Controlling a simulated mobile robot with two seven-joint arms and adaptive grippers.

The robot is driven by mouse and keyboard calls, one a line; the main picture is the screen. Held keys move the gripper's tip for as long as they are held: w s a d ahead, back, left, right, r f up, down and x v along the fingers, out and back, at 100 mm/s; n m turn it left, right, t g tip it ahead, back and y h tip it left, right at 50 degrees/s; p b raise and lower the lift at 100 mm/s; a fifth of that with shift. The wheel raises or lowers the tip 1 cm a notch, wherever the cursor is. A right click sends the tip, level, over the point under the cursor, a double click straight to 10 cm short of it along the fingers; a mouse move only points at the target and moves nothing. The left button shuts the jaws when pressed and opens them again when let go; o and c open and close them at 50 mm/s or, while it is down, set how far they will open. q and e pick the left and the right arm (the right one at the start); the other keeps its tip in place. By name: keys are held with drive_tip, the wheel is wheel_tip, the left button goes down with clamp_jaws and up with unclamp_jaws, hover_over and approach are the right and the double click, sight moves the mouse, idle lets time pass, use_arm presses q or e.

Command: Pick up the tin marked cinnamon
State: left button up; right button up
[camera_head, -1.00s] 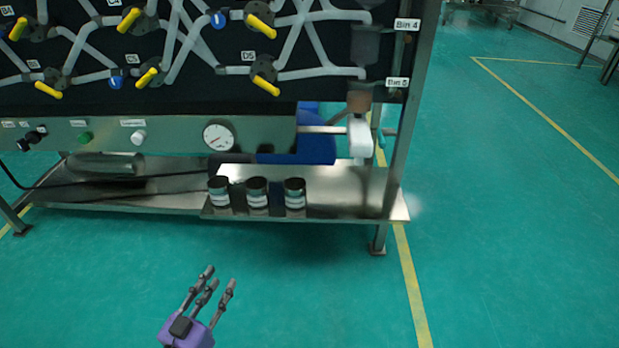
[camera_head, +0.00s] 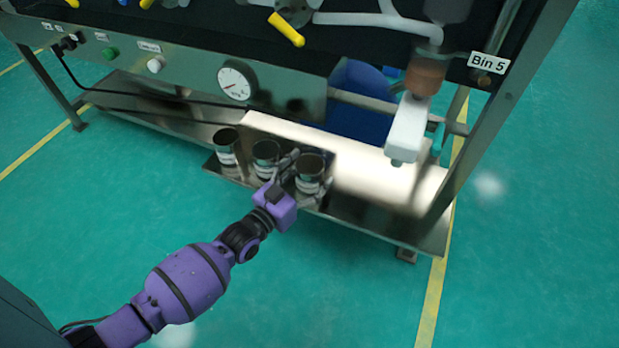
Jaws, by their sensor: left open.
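Three dark tins with pale labels stand upright in a row on the low metal shelf: a left tin (camera_head: 227,147), a middle tin (camera_head: 265,158) and a right tin (camera_head: 310,172). The label writing is too small to read, so I cannot tell which is marked cinnamon. My left gripper (camera_head: 298,178) is open at the right tin, with fingers reaching around its left and front sides. I cannot tell whether they touch it. The fingers partly hide the gap between the middle and right tins. My right gripper is not in view.
The metal shelf (camera_head: 385,185) has bare room right of the tins. Above it are a panel with a gauge (camera_head: 234,82) and a white hanging spout (camera_head: 407,130). A frame post (camera_head: 478,140) stands at the right. A blue object (camera_head: 362,95) is behind.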

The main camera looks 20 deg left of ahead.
use_arm(q)
drive_tip(key=shift+w+d, duration=0.1)
drive_tip(key=shift+w, duration=0.15)
drive_tip(key=shift+s+r, duration=0.1)
drive_tip(key=shift+c, duration=1)
drive_tip(key=c, duration=1.1)
drive_tip(key=shift+o, duration=0.2)
drive_tip(key=shift+r, duration=0.1)
